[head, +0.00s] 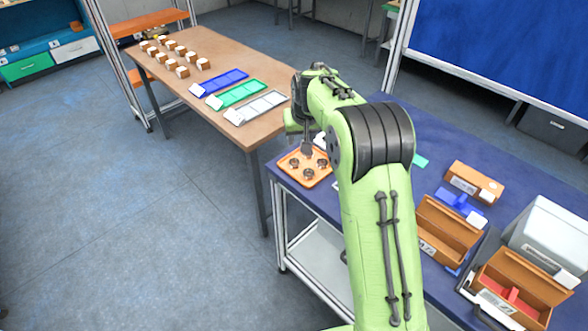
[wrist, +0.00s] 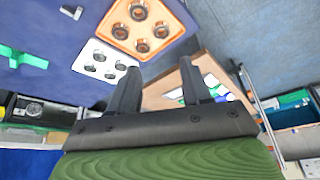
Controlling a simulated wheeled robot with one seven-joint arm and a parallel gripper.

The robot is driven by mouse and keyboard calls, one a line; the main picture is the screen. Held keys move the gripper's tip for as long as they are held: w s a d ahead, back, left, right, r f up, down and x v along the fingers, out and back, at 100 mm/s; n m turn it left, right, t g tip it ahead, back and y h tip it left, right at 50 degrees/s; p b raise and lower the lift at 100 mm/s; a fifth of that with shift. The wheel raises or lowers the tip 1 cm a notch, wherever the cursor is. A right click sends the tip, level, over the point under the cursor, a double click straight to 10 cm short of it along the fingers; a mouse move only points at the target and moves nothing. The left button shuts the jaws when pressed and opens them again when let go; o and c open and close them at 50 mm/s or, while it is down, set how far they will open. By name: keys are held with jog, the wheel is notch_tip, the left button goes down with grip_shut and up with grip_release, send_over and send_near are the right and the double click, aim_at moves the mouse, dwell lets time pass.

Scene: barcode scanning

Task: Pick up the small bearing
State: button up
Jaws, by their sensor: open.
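An orange tray (head: 291,178) on the blue table holds several dark ring-shaped bearings (head: 294,163). In the wrist view the orange tray (wrist: 112,39) and its bearings (wrist: 142,46) show at the top. Beside it, a white tray (wrist: 82,58) holds several smaller round pieces, which look like smaller bearings (wrist: 99,57). In the head view my arm hides most of that white tray. My gripper (wrist: 159,65) is open, its two dark fingers apart with nothing between them. In the head view my gripper (head: 306,150) is above the far side of the orange tray.
Cardboard boxes (head: 447,232) and a grey-white machine (head: 548,238) stand on the blue table at right. A wooden table (head: 215,110) at left carries small boxes (head: 183,71) and blue, green and grey trays (head: 240,93). The floor at left is clear.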

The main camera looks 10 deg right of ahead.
aim_at(294, 162)
jog(key=x, duration=1.8)
jog(key=shift+w, duration=0.35)
jog(key=c, duration=0.7)
